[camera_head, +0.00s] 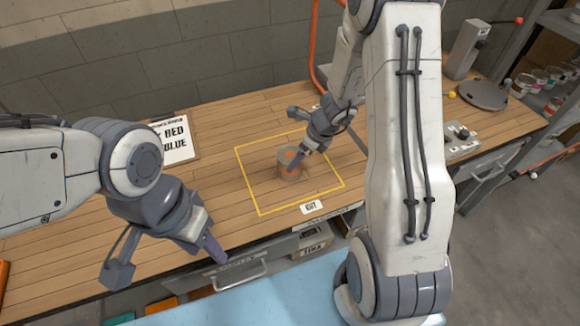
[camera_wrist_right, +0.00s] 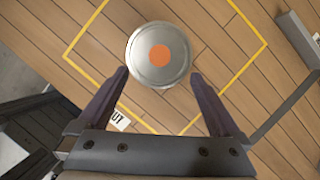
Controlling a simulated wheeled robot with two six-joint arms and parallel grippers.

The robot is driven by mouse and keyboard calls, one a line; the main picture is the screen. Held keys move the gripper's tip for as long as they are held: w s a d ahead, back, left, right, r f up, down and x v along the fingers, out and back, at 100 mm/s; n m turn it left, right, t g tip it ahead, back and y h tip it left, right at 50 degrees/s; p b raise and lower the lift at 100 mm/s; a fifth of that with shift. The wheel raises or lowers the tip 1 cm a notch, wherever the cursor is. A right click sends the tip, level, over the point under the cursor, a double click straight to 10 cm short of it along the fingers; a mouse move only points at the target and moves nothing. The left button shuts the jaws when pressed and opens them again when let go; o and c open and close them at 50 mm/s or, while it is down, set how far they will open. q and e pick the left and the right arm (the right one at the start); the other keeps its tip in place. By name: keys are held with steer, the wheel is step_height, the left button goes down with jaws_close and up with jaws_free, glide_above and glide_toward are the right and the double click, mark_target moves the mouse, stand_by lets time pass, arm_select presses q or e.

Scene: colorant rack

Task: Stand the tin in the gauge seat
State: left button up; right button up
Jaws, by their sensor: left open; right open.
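The tin (camera_head: 290,170) stands upright on the wooden bench inside a yellow outlined square; its lid bears an orange dot. In the right wrist view the tin (camera_wrist_right: 145,71) lies just ahead of the fingertips, roughly centred between them. My right gripper (camera_wrist_right: 160,76) is open, above the tin and not closed on it; in the head view one finger overlaps the tin. Whether a finger touches it, I cannot tell. My left gripper (camera_head: 164,268) is open and empty over the bench's front edge. I cannot make out for certain which thing is the gauge seat.
A label reading OUT (camera_head: 312,207) lies at the square's front edge. A clipboard sign (camera_head: 174,140) is at the back left. A grey plate with a black knob (camera_head: 462,133) and a round grey stand (camera_head: 483,96) are at the right.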

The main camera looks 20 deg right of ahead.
steer(key=x, duration=0.4)
steer(key=b+x, duration=0.1)
steer(key=x, duration=0.1)
steer(key=shift+w+a+r, duration=0.15)
steer(key=shift+w+a, duration=0.1)
steer(key=shift+a, duration=0.1)
steer(key=shift+r, duration=0.1)
steer(key=c, duration=1.5)
steer(key=shift+r, duration=0.15)
steer(key=shift+s+r+p, duration=0.1)
steer(key=shift+r+p, duration=0.9)
steer(key=shift+r, duration=1)
steer(key=shift+s+d+r, duration=0.85)
steer(key=shift+s+r, duration=0.25)
steer(key=shift+s, duration=0.6)
steer(key=shift+s+d+r, duration=0.9)
steer(key=shift+s+r, duration=0.2)
steer(key=shift+s, duration=0.6)
steer(key=shift+s+d+r, duration=0.85)
steer(key=shift+s+r, duration=0.25)
steer(key=shift+s, duration=0.55)
